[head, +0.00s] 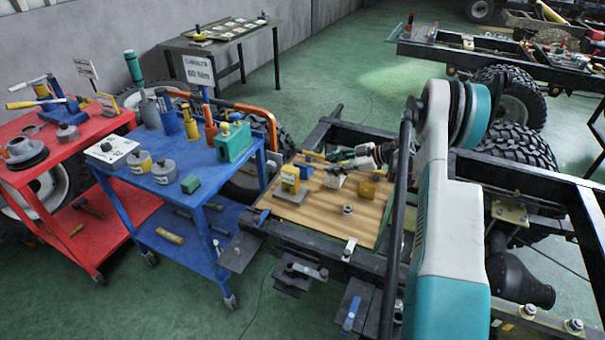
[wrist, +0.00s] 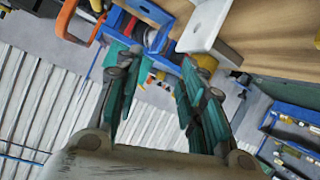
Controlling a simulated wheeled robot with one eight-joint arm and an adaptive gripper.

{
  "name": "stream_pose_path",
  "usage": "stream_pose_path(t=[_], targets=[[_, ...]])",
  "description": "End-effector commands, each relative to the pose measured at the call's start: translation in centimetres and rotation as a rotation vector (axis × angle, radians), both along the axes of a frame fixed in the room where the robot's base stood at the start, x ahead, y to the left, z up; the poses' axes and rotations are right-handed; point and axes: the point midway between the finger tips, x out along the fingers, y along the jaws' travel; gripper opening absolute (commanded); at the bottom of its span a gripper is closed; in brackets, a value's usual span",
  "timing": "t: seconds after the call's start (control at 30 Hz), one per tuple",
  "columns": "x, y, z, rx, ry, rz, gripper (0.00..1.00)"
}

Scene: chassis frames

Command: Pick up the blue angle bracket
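In the head view a small blue piece (head: 305,170), which looks like the blue angle bracket, is on the wooden board (head: 330,223), behind a yellow-and-grey item (head: 289,182). Its exact shape is too small to tell. My gripper (wrist: 160,62) shows in the wrist view with two teal fingers spread apart and nothing clearly held between them. Blue parts lie beyond the fingertips there, but I cannot tell whether one is the bracket. In the head view my arm hides part of the board's right side, and I cannot make out the gripper clearly.
The board rests on a black chassis frame (head: 300,240). It also carries a yellow block (head: 368,190), a nut (head: 347,209) and tools at the back. A loaded blue cart (head: 225,182) and a red cart (head: 75,150) stand left. Green floor is open in front.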

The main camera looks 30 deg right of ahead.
Motion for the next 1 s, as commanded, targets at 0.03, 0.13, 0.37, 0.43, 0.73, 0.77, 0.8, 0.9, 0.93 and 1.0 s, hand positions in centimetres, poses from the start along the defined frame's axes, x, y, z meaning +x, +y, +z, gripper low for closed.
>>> stream_pose_path(t=[0.03,0.13,0.37,0.43,0.73,0.77,0.8,0.9,0.93,1.0], targets=[[0.7,0.9,-0.8,0.001,0.001,0.004,0.37],[2.0,2.1,-1.6,0.0,0.001,0.003,0.37],[3.9,3.9,-2.8,0.0,0.002,0.001,0.37],[4.1,4.0,-2.9,0.001,0.002,0.0,0.37],[5.8,5.9,-4.1,0.0,0.002,0.002,0.37],[6.1,6.2,-4.2,0.0,0.002,0.002,0.37],[6.4,6.6,-4.5,0.0,0.002,0.002,0.37],[7.2,7.3,-4.9,0.0,0.002,0.001,0.37],[7.4,7.4,-5.0,0.001,0.002,0.0,0.37],[7.5,7.5,-5.0,0.0,0.003,-0.001,0.37]])
